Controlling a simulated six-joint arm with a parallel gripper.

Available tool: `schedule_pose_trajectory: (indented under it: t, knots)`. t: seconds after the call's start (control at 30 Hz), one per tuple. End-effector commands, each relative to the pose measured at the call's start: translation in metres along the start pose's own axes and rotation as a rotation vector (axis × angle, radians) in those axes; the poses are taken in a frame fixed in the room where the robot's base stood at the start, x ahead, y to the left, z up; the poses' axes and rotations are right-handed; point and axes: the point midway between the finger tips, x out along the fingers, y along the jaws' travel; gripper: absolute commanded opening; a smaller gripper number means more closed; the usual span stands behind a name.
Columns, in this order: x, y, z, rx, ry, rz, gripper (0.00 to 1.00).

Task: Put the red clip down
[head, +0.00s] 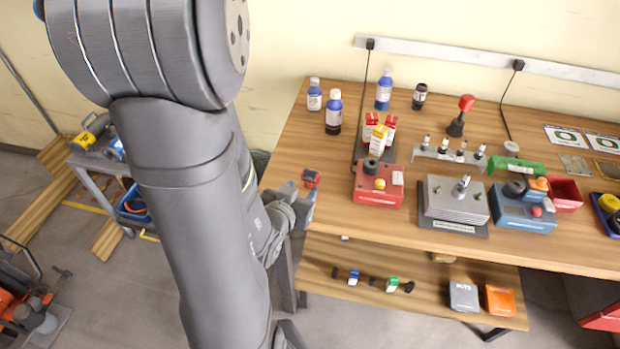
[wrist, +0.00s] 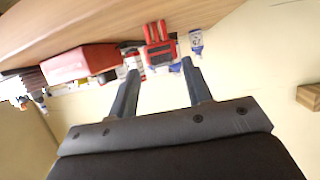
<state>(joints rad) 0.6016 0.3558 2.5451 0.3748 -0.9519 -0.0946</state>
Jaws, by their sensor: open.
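The red clip (head: 311,178) sits at the left end of the wooden table top, close to its edge. In the wrist view the red clip (wrist: 160,45) shows upside down, with dark parts on its body, just past the fingertips and roughly centred between them. My gripper (head: 301,192) is at the table's left edge, right beside the clip. In the wrist view my gripper (wrist: 159,66) has its two fingers spread apart with nothing held between them. I cannot tell exactly how far the clip is from the fingertips.
The wooden table (head: 300,140) has bare room around the clip. Bottles (head: 333,115), small red-and-white boxes (head: 370,128) and a red box-shaped unit (head: 379,187) stand to the right. A lower shelf (head: 430,305) holds small items. A grey cart (head: 100,165) stands at left.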

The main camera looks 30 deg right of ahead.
Motion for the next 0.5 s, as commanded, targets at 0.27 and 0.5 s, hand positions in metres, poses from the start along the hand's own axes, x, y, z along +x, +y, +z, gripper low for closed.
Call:
schedule_pose_trajectory:
  t: [0.27,0.5]
  knots:
    - [-0.009,0.0,-0.024,0.003,0.009,0.001,0.45]
    - [-0.027,0.0,-0.068,0.005,0.012,0.001,0.45]
